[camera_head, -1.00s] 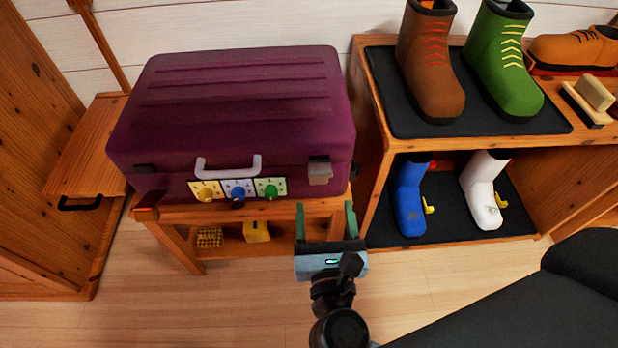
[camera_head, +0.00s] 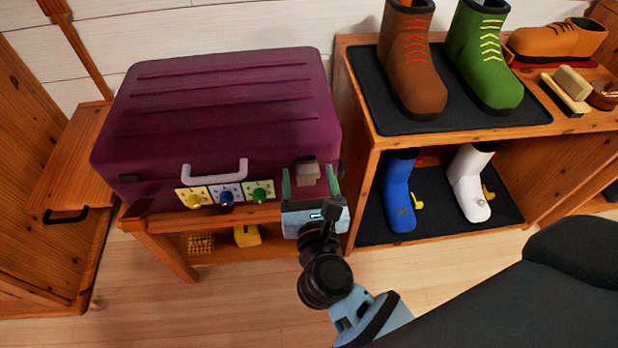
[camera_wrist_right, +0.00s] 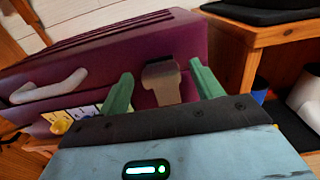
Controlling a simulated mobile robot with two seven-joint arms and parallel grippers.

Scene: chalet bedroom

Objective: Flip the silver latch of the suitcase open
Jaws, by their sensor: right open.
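The purple suitcase (camera_head: 225,110) lies shut on a low wooden stand, its front facing me. The silver latch (camera_head: 307,171) is at the right end of its front face. My right gripper (camera_head: 309,184) is open in front of the latch, its two green fingers on either side of it. In the right wrist view the latch (camera_wrist_right: 161,80) shows between the open fingers (camera_wrist_right: 160,88); I cannot tell whether they touch it. The grey handle (camera_head: 214,168) and three coloured dials (camera_head: 227,193) are left of the latch. My left gripper is not in view.
A wooden shoe shelf (camera_head: 366,175) stands close to the right of the suitcase, with boots on two levels. The wooden stand (camera_head: 160,247) holds small yellow items below. A wooden cabinet (camera_head: 75,180) is at the left. The floor in front is clear.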

